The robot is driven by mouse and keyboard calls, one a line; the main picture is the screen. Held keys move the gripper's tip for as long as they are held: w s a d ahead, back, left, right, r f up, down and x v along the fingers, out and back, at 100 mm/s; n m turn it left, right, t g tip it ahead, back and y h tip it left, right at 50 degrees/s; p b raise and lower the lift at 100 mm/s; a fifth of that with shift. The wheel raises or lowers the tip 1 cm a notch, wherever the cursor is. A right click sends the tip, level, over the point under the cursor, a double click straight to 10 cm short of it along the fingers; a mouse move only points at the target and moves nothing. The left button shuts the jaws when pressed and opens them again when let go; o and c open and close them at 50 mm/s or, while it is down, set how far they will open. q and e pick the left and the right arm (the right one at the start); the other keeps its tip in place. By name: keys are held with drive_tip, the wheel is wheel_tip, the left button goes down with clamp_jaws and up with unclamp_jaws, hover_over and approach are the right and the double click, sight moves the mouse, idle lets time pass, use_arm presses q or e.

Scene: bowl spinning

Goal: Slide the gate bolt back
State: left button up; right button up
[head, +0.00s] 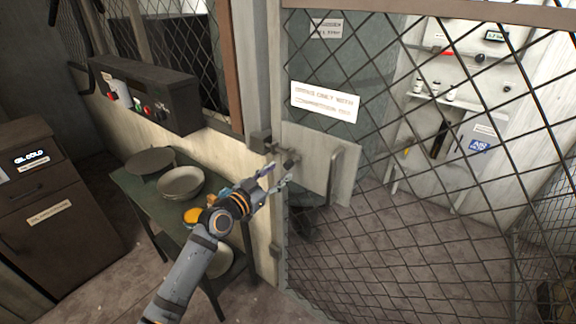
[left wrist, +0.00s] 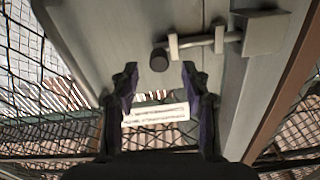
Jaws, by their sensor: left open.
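The gate bolt (head: 277,153) sits at the gate's left edge, by the post. In the left wrist view, its pale rod (left wrist: 196,41) runs through brackets into a square block (left wrist: 264,33) on the right. A dark round knob (left wrist: 159,60) is at its left end. My left gripper (head: 275,178) is open just below and in front of the bolt. In the left wrist view, my left gripper's fingertips (left wrist: 160,70) are apart, with the knob showing between them, slightly beyond. I cannot tell whether they touch it. My right gripper is not in view.
The mesh gate (head: 440,150) fills the right side, with a white sign (head: 324,101) and a pull handle (head: 334,175) near the bolt. A green table (head: 135,190) with bowls stands left. A dark control box (head: 150,95) juts from the wall above it.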

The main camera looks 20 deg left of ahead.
sight(286, 167)
use_arm(q)
drive_tip(key=x, duration=0.5)
drive_tip(key=shift+w+d+p, duration=0.15)
drive_tip(key=shift+w+p, duration=0.15)
drive_tip(key=shift+p, duration=0.1)
drive_tip(key=shift+c, duration=0.4)
clamp_jaws()
